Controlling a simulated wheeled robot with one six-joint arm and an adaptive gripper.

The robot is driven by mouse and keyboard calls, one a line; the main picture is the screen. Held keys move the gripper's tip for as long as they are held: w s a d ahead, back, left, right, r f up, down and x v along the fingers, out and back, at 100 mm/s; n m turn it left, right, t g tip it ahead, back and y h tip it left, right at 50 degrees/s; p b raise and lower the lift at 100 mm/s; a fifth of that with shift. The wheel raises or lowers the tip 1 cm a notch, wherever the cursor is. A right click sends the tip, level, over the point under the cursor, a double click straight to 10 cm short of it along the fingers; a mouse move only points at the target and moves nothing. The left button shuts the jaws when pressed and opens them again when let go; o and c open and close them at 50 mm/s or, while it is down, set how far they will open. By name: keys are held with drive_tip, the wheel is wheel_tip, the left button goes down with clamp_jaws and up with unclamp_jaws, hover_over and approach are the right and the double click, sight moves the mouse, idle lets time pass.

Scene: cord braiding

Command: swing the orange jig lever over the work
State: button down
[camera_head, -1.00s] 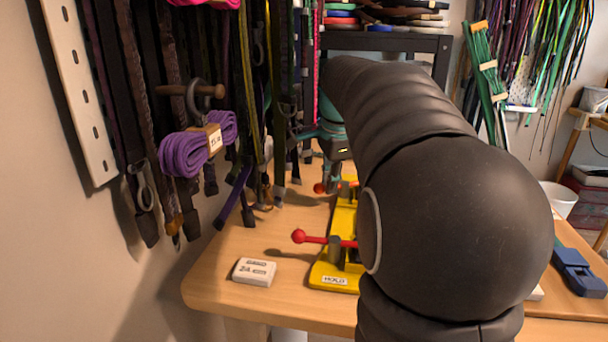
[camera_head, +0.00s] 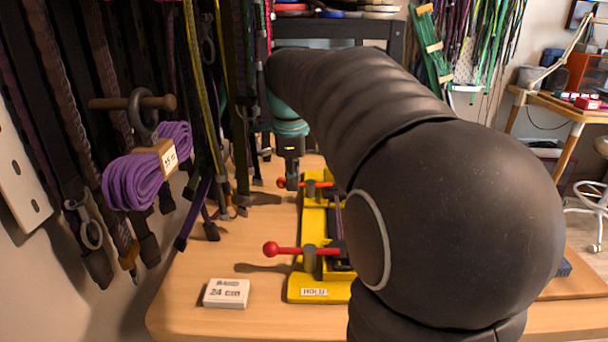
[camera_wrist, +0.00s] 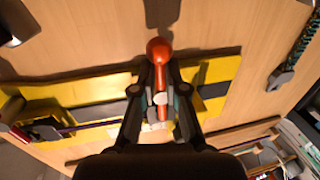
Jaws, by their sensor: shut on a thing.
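The yellow jig (camera_head: 313,217), labelled HOLD, lies on the wooden table and carries two ball-ended levers that look red in the head view. My gripper (camera_wrist: 160,92) is at the far lever (camera_head: 318,184). In the wrist view that lever looks orange-red, with its ball (camera_wrist: 159,50) just beyond my fingertips. My fingers are shut on its shaft, which lies between them over the jig's dark middle strip. In the head view the far lever sticks out to the left of the jig. The near lever (camera_head: 290,250) also points left, free of my gripper. My arm hides the jig's right side.
A white card marked BAND 24 cm (camera_head: 226,293) lies left of the jig. Hanging straps and a purple cord bundle (camera_head: 147,168) crowd the left wall near my arm. The table (camera_head: 190,265) is clear around the card.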

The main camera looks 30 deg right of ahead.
drive_tip(key=shift+w+a, duration=0.15)
drive_tip(key=shift+a, duration=0.05)
drive_tip(key=c, duration=1.3)
unclamp_jaws()
drive_tip(key=shift+o, duration=0.5)
drive_tip(key=shift+a, duration=0.2)
drive_tip(key=shift+d, duration=0.2)
drive_tip(key=shift+d, duration=0.1)
drive_tip(key=shift+r, duration=0.25)
wheel_tip(320, 180, up, 11)
drive_tip(key=s+a, duration=0.1)
drive_tip(key=s, duration=0.1)
drive_tip(key=shift+a+r, duration=0.15)
drive_tip(key=shift+r, duration=0.05)
drive_tip(key=shift+s, duration=0.1)
